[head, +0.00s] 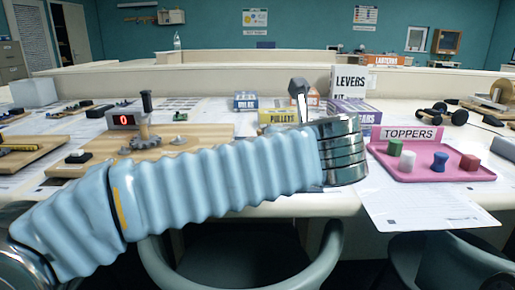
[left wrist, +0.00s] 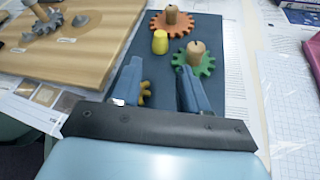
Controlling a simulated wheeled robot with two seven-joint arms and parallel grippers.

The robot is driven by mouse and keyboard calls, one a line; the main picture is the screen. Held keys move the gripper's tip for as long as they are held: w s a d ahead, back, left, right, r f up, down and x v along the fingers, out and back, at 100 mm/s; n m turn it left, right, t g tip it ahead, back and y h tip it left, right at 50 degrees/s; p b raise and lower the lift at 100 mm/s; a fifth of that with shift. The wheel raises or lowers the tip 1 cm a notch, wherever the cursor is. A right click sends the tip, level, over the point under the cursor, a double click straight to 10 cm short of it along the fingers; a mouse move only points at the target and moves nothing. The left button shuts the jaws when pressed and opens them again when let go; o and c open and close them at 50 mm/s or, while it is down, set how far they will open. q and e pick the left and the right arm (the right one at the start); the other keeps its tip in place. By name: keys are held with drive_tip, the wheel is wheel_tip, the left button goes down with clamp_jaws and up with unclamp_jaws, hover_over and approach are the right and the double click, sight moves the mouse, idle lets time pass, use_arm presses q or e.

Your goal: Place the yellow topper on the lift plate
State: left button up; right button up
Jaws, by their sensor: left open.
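The yellow topper (left wrist: 160,42) is a small upright yellow piece on a dark blue mat (left wrist: 207,32) in the left wrist view. My left gripper (left wrist: 159,67) is open, its two fingers pointing toward the topper, which stands just beyond the fingertips and apart from them. In the head view my left arm hides that area. A wooden board (head: 215,131) there carries a red "0" display (head: 123,120), a dark post and gears; I cannot tell which part is the lift plate. My right gripper is not in view.
An orange-brown gear (left wrist: 171,24) and a green gear (left wrist: 194,60) with wooden knobs lie beside the topper. A small yellow gear (left wrist: 145,93) shows between the fingers. A pink TOPPERS tray (head: 425,172) holds green, white, blue and red pieces. Boxes stand behind my arm.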

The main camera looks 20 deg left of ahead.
use_arm(q)
drive_tip(key=x, duration=1.3)
drive_tip(key=shift+w+f, duration=0.1)
drive_tip(key=shift+f, duration=0.05)
clamp_jaws()
